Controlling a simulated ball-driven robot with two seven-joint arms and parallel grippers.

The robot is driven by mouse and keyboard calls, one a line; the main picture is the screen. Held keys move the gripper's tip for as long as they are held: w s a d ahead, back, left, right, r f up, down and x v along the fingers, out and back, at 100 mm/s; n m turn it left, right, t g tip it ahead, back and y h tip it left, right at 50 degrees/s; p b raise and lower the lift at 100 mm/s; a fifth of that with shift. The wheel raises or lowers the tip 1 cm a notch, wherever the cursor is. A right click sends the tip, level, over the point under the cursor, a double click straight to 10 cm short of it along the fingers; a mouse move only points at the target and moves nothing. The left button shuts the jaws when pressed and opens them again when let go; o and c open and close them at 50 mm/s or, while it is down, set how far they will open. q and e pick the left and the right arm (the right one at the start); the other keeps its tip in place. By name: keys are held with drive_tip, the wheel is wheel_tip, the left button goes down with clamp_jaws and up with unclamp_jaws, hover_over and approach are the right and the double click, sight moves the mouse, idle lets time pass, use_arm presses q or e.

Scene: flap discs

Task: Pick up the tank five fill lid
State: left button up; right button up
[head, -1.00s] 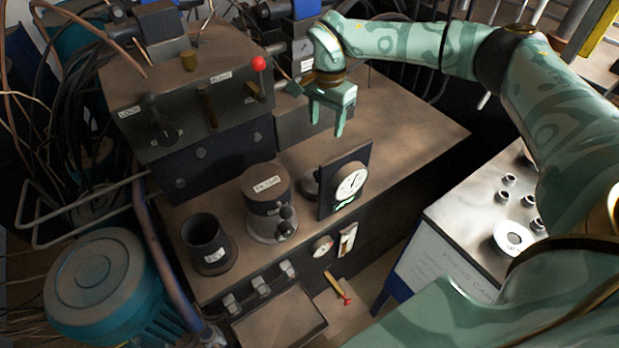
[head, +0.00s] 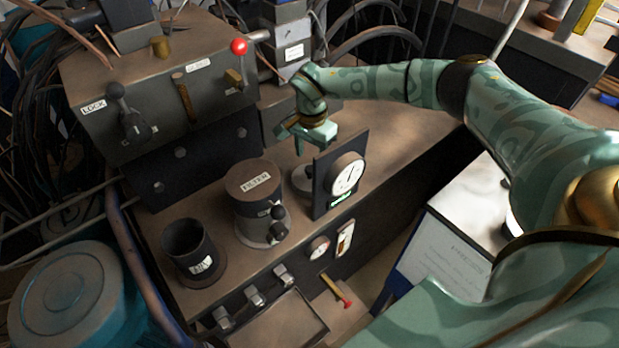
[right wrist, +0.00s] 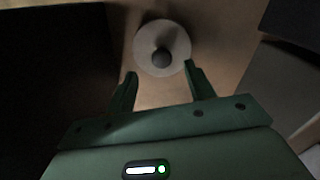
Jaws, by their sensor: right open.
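A pale round lid with a dark knob (right wrist: 148,36) lies flat on the brown bench top in the right wrist view. No marking on it is readable. In the head view the lid (head: 300,180) is partly hidden behind the upright gauge panel (head: 322,190). My right gripper (head: 312,146) is open and empty, a little above and behind the lid. In the right wrist view its fingers (right wrist: 160,76) point towards the lid, with the knob just beyond the fingertips and roughly centred between them. My left gripper is not in view.
A capped cylinder labelled FILTER (head: 253,181) and an open dark cup (head: 186,240) stand left of the gauge. A lever box (head: 165,90) rises at the back left. The bench (head: 400,135) is clear to the right. A white-topped cabinet (head: 468,205) stands lower right.

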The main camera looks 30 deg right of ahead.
sight(310, 168)
drive_tip(key=f+b, duration=0.2)
drive_tip(key=f, duration=0.3)
drive_tip(key=shift+w+f, duration=0.1)
drive_tip(key=shift+w, duration=0.1)
drive_tip(key=shift+c, duration=0.9)
drive_tip(key=c, duration=0.9)
drive_tip(key=shift+r, duration=0.2)
drive_tip(key=shift+c, duration=0.2)
